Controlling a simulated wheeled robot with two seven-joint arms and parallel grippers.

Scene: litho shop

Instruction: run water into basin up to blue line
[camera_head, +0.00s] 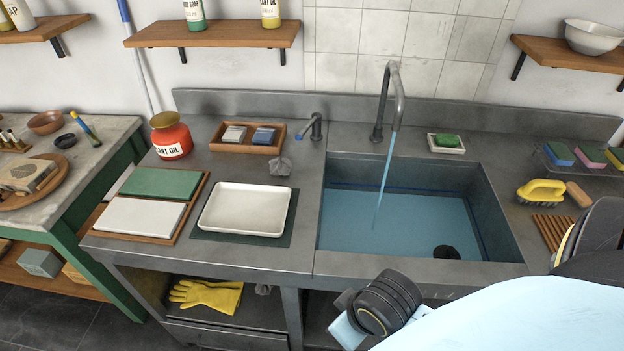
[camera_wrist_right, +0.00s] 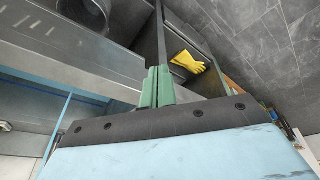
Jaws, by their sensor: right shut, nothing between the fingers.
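The grey basin (camera_head: 495,205) is set into the counter and holds blue-tinted water (camera_head: 400,222). A dark blue line (camera_head: 400,190) runs along its back wall, with the water surface a little below it. A stream falls from the curved grey tap (camera_head: 398,95) into the water. A small grey lever fitting with a blue tip (camera_head: 299,136) stands left of the tap. My right arm reaches in at the front right. In the wrist view my right gripper's green fingers (camera_wrist_right: 157,88) are together and empty, in front of the sink unit. My left gripper is out of view.
A dark round piece (camera_head: 446,252) shows in the basin. A white tray (camera_head: 247,208), boards (camera_head: 160,183), a red oil jar (camera_head: 171,137) and a wooden box (camera_head: 248,148) occupy the left counter. A yellow brush (camera_head: 541,191) lies right. Yellow gloves (camera_head: 207,294) are below.

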